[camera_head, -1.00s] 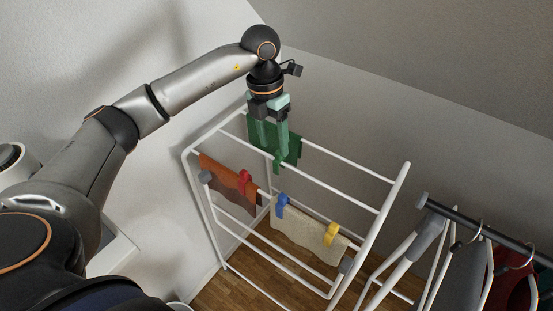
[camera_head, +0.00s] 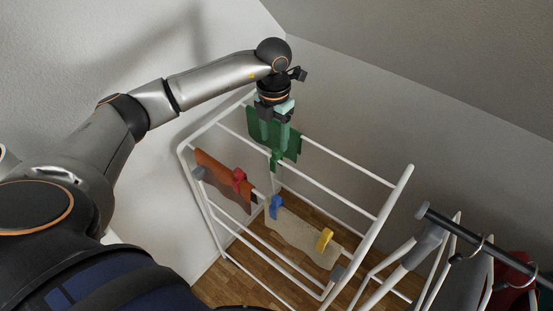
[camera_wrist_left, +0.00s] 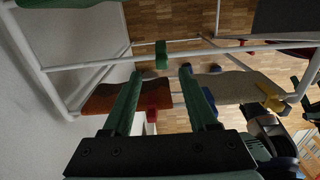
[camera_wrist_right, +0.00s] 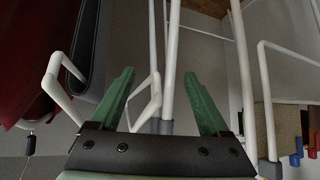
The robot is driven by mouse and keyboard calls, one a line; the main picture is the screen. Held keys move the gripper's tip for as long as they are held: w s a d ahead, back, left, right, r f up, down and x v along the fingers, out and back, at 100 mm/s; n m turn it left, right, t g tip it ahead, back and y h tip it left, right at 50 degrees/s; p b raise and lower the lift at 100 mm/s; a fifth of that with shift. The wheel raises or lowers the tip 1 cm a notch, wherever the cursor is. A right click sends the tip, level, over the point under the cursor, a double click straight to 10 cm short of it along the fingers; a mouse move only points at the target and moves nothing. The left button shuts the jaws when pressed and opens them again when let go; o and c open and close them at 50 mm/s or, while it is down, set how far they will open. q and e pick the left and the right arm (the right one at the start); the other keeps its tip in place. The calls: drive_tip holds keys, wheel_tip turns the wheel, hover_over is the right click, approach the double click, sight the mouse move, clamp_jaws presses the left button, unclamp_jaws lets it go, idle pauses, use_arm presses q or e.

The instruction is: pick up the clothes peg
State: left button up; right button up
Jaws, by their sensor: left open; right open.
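A green clothes peg (camera_head: 274,162) hangs on a white rail of the drying rack (camera_head: 352,205), by a green cloth (camera_head: 291,146). Red (camera_head: 239,180), blue (camera_head: 276,206) and yellow (camera_head: 324,239) pegs hold cloths on a nearer rail. My left gripper (camera_head: 275,140) points down above the green peg, its green fingers open. In the left wrist view the green peg (camera_wrist_left: 161,54) shows in line with the gap between the fingertips (camera_wrist_left: 162,75), beyond them; contact cannot be told. My right gripper (camera_wrist_right: 158,76) is open and empty, seen only in its own wrist view.
An orange-brown cloth (camera_head: 218,175) and a beige cloth (camera_head: 300,238) hang on the near rail. A dark clothes rail (camera_head: 470,230) with hangers and garments stands at the right. Walls close in behind and left. White tubes stand near my right gripper.

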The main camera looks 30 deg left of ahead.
sight(276, 150)
use_arm(q)
drive_tip(key=shift+w+d+f+p, duration=0.1)
drive_tip(key=shift+f+p, duration=0.2)
drive_tip(key=shift+f, duration=1.05)
drive_tip(key=shift+w+d+f+p, duration=0.1)
drive_tip(key=shift+f+p, duration=0.2)
drive_tip(key=shift+f, duration=1)
clamp_jaws()
